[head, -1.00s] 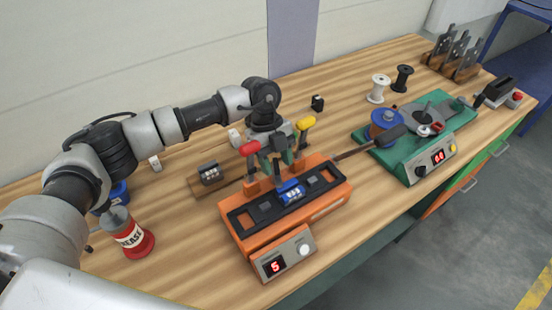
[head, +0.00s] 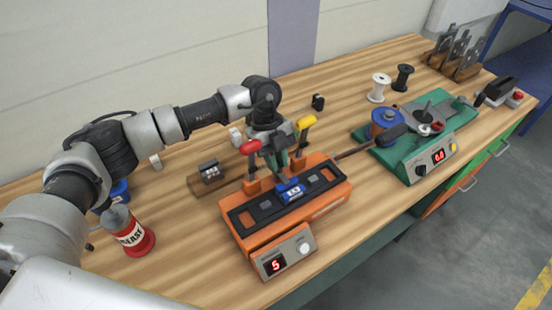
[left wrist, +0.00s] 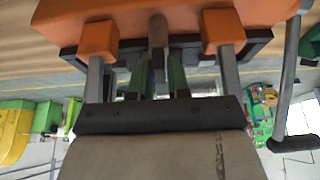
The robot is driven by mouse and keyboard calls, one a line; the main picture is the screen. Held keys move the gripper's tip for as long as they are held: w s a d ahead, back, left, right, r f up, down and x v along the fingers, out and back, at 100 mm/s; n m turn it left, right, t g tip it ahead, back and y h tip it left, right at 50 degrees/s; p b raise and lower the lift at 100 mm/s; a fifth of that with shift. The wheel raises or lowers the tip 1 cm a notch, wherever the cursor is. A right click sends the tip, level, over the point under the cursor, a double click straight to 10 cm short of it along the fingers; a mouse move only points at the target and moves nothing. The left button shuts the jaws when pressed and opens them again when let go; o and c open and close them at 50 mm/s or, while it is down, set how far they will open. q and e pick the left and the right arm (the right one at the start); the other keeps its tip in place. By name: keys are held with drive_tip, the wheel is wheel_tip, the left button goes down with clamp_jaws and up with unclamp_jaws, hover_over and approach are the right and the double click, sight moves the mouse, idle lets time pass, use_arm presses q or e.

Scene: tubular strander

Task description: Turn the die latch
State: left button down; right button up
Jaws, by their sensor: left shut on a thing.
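The orange die machine (head: 322,209) stands on the bench with a dark top plate and a blue block (head: 291,191) set in its middle. My left gripper (head: 285,171) is above that block, between the red-knobbed lever (head: 250,147) and the yellow-knobbed lever (head: 306,121). In the left wrist view, its green fingers (left wrist: 160,78) are shut on a grey upright bar (left wrist: 157,32), seemingly the die latch. The bar stands between two orange blocks. The wrist housing hides the latch's base. My right gripper is not in view.
A grease can (head: 130,235) stands front left. The green machine (head: 415,147) with a blue spool (head: 385,122) is to the right.

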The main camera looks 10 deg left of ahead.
use_arm(q)
drive_tip(key=shift+w+r, duration=0.1)
drive_tip(key=shift+r, duration=0.05)
idle(0.3)
drive_tip(key=c, duration=1)
unclamp_jaws()
drive_tip(key=b+v, duration=0.2)
drive_tip(key=v, duration=0.8)
drive_tip(key=shift+w+r+b, duration=0.15)
drive_tip(key=shift+r+b, duration=0.15)
drive_tip(key=shift+b, duration=0.05)
